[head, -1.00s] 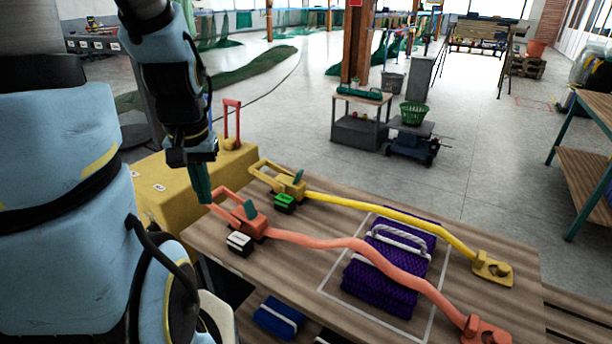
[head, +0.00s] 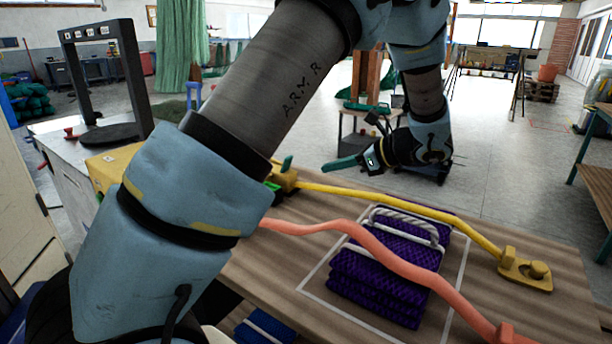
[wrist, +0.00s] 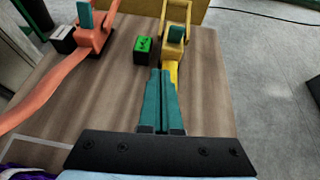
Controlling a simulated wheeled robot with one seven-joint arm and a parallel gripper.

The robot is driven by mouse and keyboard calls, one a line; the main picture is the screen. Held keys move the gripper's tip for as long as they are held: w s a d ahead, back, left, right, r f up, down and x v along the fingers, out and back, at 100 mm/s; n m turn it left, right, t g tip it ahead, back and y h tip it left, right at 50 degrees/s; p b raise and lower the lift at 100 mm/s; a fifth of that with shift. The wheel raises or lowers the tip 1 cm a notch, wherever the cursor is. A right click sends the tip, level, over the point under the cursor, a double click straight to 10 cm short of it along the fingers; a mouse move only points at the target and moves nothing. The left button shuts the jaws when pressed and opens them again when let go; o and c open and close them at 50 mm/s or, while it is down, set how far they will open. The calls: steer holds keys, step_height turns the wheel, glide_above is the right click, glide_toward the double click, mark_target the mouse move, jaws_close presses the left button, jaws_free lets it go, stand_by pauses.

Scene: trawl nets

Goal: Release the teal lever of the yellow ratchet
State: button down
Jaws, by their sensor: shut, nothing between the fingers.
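The yellow ratchet (head: 288,181) sits at the far edge of the wooden table, its strap running right. It is partly hidden behind my arm in the head view. Its small teal lever (head: 287,163) sticks up from the body; in the wrist view the lever (wrist: 176,33) stands between the yellow side frames (wrist: 188,18). My gripper (head: 325,167) has long teal fingers pressed together, empty. It is to the right of the lever, pointing towards it, with a gap. In the wrist view the fingertips (wrist: 160,71) overlap the near end of the ratchet and the strap.
A green block (wrist: 143,47) lies left of the yellow ratchet. An orange ratchet (wrist: 93,40) with its own teal lever and a black-and-white block (wrist: 62,40) stand further left. Folded purple net (head: 385,275) lies under the orange strap (head: 385,256). Floor beyond the table is open.

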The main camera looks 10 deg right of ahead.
steer(key=d+m+t, duration=0.1)
steer(key=d, duration=0.2)
steer(key=shift+s, duration=0.1)
steer(key=shift+a, duration=0.1)
steer(key=p+x, duration=0.1)
steer(key=x, duration=0.9)
steer(key=shift+w+a, duration=0.2)
steer(key=shift+w, duration=0.05)
steer(key=shift+w+a+r+p, duration=0.45)
steer(key=shift+w+a+r, duration=0.15)
steer(key=shift+w+a, duration=0.15)
steer(key=shift+w+a+r, duration=0.15)
steer(key=shift+w+a, duration=0.2)
steer(key=shift+w, duration=0.1)
steer(key=shift+r+p, duration=0.15)
steer(key=shift+p, duration=0.15)
steer(key=shift+a+r+p, duration=0.1)
steer(key=shift+p, duration=0.3)
